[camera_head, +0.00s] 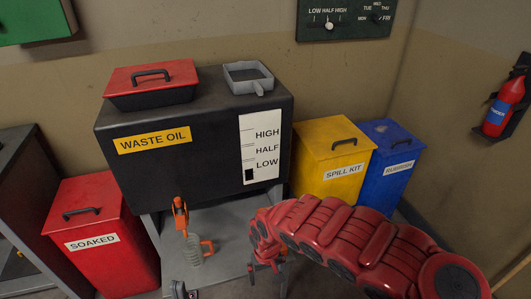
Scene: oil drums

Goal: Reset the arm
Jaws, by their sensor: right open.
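My right arm, red and segmented, comes in from the lower right. Its gripper (267,267) is open and points down in front of the grey stand (225,225), below the waste oil tank. I see nothing held in it. At the bottom edge, left of it, a small red and grey part (179,290) shows, which looks like the tip of my left gripper. The rest is cut off, so its jaws cannot be read.
The black waste oil tank (215,135) carries a red lidded box (151,88) and a grey tray (247,80). An orange-handled fitting (181,217) is in front. A red bin (100,240) stands left; yellow (333,165) and blue (388,165) bins stand right.

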